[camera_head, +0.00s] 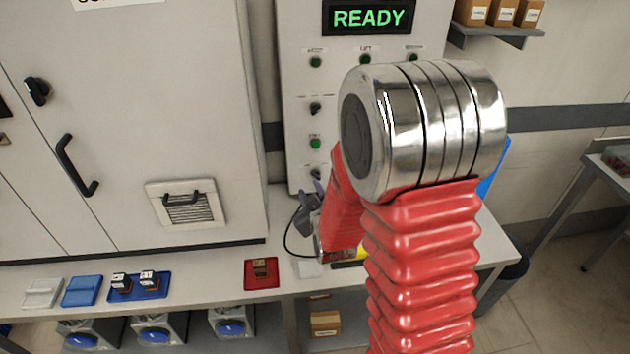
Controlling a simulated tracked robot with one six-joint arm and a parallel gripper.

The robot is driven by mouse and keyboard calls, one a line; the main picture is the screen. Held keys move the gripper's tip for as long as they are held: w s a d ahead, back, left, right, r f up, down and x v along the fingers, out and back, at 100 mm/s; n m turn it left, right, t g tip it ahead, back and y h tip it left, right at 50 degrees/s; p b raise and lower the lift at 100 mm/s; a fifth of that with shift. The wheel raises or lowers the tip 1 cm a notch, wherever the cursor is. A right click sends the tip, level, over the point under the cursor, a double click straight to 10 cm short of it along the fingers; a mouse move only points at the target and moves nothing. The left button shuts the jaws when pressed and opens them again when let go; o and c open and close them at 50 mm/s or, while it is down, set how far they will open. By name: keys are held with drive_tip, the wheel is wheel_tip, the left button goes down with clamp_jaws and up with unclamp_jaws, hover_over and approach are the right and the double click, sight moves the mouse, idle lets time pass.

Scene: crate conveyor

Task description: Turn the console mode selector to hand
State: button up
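The console (294,60) is a grey upright panel with a green READY display (368,17). It carries green lamps and small black knobs. One black knob (315,108) sits at mid height on its left side. A second black knob (316,173) sits lower, just above my gripper. The labels are too small to read, so I cannot tell which knob is the mode selector. My gripper (311,196) is in front of the console's lower edge, close below the lower knob. My red-sleeved arm hides the console's lower right part. Whether the fingers are apart is unclear.
A grey cabinet (150,100) with black handles stands left of the console. Below, a bench (210,295) holds blue trays (82,291) and a red tray (250,282) with a small part. A shelf with boxes (500,14) is at upper right. A black cable hangs beside my gripper.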

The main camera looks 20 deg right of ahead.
wheel_tip(320, 180, down, 8)
drive_tip(key=s+d+n+t+h, duration=0.1)
drive_tip(key=s+d+n+t, duration=0.1)
drive_tip(key=t, duration=0.1)
drive_tip(key=shift+s+d+r+t+h, duration=0.25)
drive_tip(key=shift+s+d+t+h, duration=0.05)
drive_tip(key=shift+d+h, duration=0.1)
drive_tip(key=shift+w, duration=0.15)
